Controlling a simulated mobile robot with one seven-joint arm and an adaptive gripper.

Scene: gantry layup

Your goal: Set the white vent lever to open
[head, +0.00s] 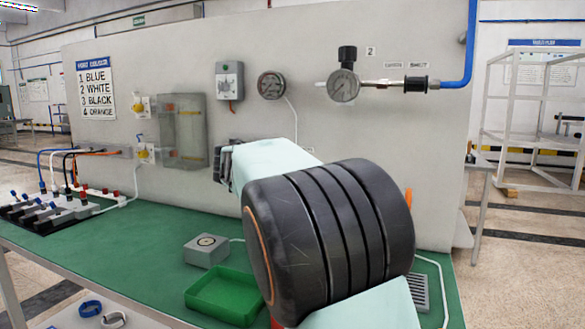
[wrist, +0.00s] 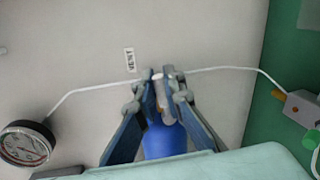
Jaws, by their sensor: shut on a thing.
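My gripper (wrist: 161,84) is shut on a small white lever (wrist: 160,92) at the grey panel, under a sign that seems to read VENT (wrist: 129,60). The fingers cover much of the lever, so I cannot tell its setting. A blue part (wrist: 166,138) shows between the fingers, below the white piece. A thin white line (wrist: 95,89) runs from a round gauge (wrist: 24,143) to the fingers and out the other side. In the head view my gripper (head: 224,162) is at the panel, and my arm hides the lever.
The head view shows a green-topped bench (head: 150,245) with a green tray (head: 222,296) and a grey box (head: 206,250). A clear cover (head: 184,130) stands left of my gripper. Above are a grey switch box (head: 229,80), gauge (head: 271,86) and regulator (head: 343,85). Coloured leads (head: 75,165) lie far left.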

